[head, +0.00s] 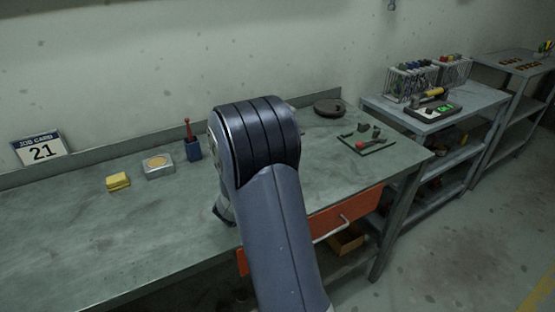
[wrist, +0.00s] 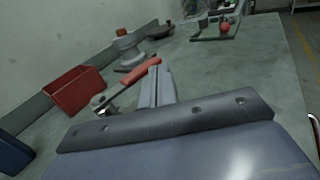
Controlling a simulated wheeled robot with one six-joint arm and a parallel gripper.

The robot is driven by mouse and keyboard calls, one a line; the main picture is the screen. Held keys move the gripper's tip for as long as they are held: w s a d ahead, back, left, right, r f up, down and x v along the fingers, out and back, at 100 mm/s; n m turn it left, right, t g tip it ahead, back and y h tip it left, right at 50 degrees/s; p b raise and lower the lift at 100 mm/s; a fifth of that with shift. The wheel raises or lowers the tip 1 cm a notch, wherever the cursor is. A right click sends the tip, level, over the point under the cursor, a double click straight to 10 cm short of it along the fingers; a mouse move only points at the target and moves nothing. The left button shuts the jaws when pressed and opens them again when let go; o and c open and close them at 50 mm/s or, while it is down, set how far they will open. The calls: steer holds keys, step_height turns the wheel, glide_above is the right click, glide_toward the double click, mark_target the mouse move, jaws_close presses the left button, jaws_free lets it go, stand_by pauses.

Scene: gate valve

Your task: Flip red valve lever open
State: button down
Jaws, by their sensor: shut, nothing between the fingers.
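In the wrist view, a long red lever (wrist: 133,76) runs up and to the right from a small silver fitting (wrist: 101,103) at its lower left end. My gripper (wrist: 156,78) is shut and empty. The rest of the valve body under the lever is not clearly visible. In the head view my arm covers this part of the bench, and the lever does not show there.
A red bin (wrist: 75,90) stands left of the lever, and a pale flanged part with an orange top (wrist: 127,45) stands behind it. A green tray (head: 367,146) lies right.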

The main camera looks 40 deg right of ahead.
steer(key=b+v, duration=0.1)
steer(key=v, duration=0.8)
steer(key=shift+s, duration=0.1)
